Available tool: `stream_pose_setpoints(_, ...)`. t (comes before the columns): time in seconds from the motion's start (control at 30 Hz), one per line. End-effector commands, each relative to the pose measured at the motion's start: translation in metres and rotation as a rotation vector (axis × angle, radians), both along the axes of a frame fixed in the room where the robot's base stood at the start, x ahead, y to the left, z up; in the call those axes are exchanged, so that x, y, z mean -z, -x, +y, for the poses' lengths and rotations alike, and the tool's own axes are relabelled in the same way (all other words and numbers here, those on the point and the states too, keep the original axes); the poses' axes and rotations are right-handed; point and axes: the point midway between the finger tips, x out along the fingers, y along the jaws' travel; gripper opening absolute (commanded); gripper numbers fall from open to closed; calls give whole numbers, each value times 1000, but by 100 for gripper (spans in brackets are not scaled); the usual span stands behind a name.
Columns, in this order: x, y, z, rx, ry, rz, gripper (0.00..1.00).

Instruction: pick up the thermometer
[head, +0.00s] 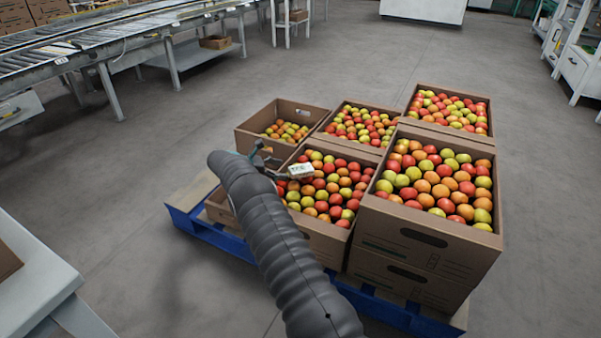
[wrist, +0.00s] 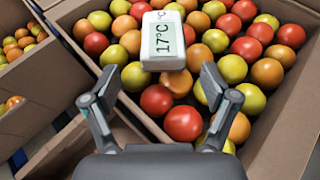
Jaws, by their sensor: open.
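The thermometer (wrist: 163,41) is a small white device with a grey display reading 17°C. It lies on top of the red, orange and green tomatoes in an open cardboard box (wrist: 278,123). In the head view the thermometer (head: 301,171) shows at the left part of the front middle box, just right of my arm's end. My gripper (wrist: 155,82) is open and empty in the wrist view, its two fingers spread apart. The thermometer lies just beyond the fingertips, roughly centred between them. In the head view my arm hides part of the gripper and of the box.
Several cardboard boxes of tomatoes stand on a blue pallet (head: 226,249). The front right stack (head: 421,253) rises higher than the box with the thermometer. A roller conveyor (head: 100,47) stands at the back left. A white table (head: 30,270) is at the lower left. The floor around is clear.

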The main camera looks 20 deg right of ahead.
Motion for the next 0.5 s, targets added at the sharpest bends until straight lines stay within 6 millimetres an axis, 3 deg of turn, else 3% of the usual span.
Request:
stream_pose_setpoints(0.23, 12, 9, -31, 4, 1, -1, 85)
stream_pose_setpoints(0.5, 15, 9, -37, 1, 0, -1, 85)
